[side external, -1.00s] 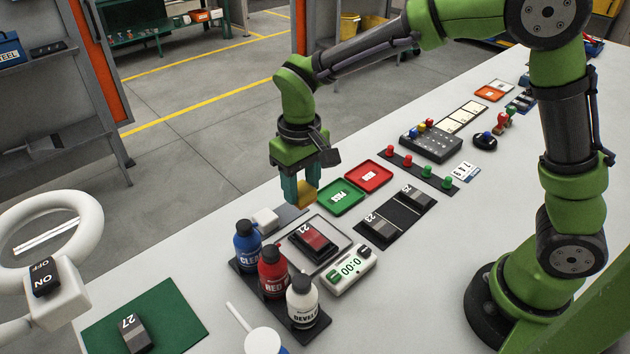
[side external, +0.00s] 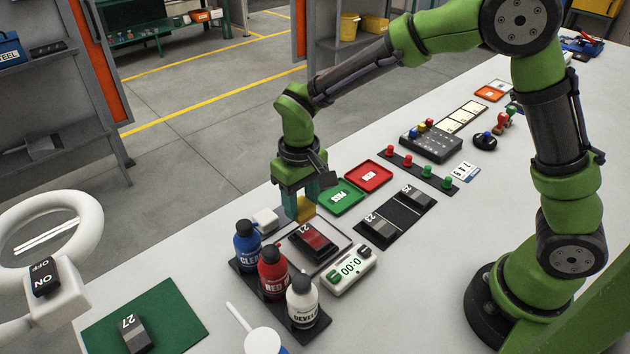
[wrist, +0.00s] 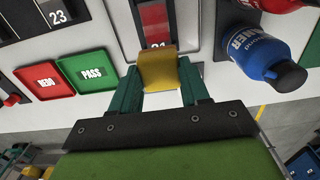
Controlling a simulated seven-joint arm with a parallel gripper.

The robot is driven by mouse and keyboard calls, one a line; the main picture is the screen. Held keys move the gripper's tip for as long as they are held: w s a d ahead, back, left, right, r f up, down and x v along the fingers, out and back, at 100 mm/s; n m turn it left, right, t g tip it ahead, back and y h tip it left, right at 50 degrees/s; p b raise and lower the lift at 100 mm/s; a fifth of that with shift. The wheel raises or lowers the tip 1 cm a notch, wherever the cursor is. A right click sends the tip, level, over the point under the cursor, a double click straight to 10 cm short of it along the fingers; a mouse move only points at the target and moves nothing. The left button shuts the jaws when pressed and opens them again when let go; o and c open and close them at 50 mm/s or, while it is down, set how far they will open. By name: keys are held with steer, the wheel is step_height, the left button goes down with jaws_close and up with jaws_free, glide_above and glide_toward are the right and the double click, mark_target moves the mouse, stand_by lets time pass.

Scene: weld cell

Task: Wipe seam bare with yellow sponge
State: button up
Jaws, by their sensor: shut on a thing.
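My gripper (side external: 303,205) is shut on the yellow sponge (side external: 307,208), which also shows between the fingers in the wrist view (wrist: 159,70). The block labelled 21 (side external: 312,239) lies in a shallow tray (side external: 334,262). A red coating covers part of its top, and I cannot make out a seam line under it. The sponge is just behind the block in the side view. In the wrist view it overlaps the end of the red-topped block (wrist: 152,17) and partly hides the number. I cannot tell whether they touch.
Blue (side external: 246,245), red (side external: 272,272) and white (side external: 302,302) bottles stand close to the tray. Green PASS (side external: 341,197) and red REDO (side external: 369,173) trays lie behind. Block 27 (side external: 134,334) is on a green mat.

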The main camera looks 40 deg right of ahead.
mark_target(301, 204)
step_height(301, 204, down, 4)
steer(key=shift+r, duration=0.2)
steer(key=shift+s+f, duration=0.25)
steer(key=shift+s, duration=3.45)
steer(key=shift+w+r, duration=0.2)
steer(key=shift+w, duration=0.7)
steer(key=shift+w+f, duration=0.15)
steer(key=shift+w, duration=2.75)
steer(key=shift+s+r, duration=0.1)
steer(key=shift+r, duration=4)
